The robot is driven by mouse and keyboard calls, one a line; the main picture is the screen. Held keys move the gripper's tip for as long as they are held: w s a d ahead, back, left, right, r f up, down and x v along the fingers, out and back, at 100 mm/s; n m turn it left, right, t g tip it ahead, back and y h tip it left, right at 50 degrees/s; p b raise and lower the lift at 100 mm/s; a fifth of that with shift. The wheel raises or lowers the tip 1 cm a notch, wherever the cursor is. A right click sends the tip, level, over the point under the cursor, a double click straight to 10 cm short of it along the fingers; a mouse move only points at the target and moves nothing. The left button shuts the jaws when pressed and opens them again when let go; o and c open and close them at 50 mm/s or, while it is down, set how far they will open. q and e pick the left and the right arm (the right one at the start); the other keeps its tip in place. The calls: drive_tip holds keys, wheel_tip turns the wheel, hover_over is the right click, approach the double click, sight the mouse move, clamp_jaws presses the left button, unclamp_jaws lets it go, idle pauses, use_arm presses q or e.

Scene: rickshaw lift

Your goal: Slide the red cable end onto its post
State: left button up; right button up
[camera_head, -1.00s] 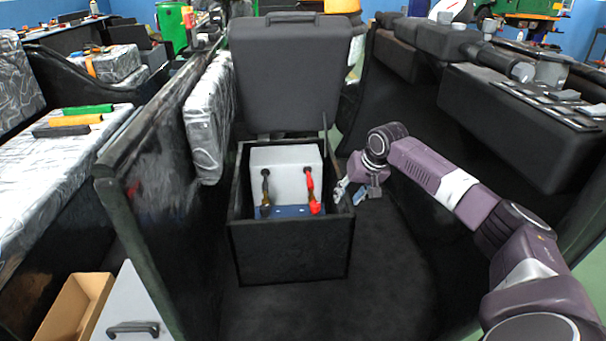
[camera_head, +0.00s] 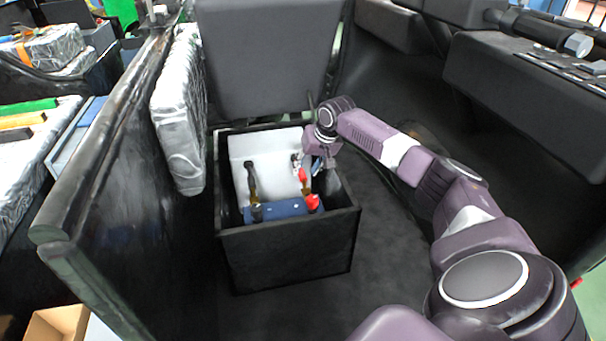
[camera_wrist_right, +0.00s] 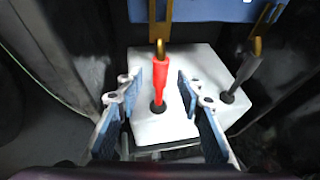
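The red cable end (camera_wrist_right: 161,82) rises from a hole in the white block and has a brass tip; it also shows in the head view (camera_head: 302,174). In the wrist view, a brass strip (camera_wrist_right: 158,22) lies just beyond that tip; I cannot tell whether they touch. My right gripper (camera_wrist_right: 160,77) is open, with one blue-padded finger on each side of the red cable end and gaps visible. In the head view, my right gripper (camera_head: 310,163) is at the box's right inner side. A red cap (camera_head: 312,202) sits at the blue block. My left gripper is out of view.
A black open box (camera_head: 290,252) surrounds the white block (camera_head: 272,157) and blue block (camera_head: 276,209). A second, dark cable end (camera_wrist_right: 243,72) stands to the right in the wrist view. A raised dark lid (camera_head: 262,60) stands behind; a black wall (camera_head: 115,190) is left.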

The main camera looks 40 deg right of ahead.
sight(302, 175)
drive_tip(key=shift+x, duration=1.35)
clamp_jaws()
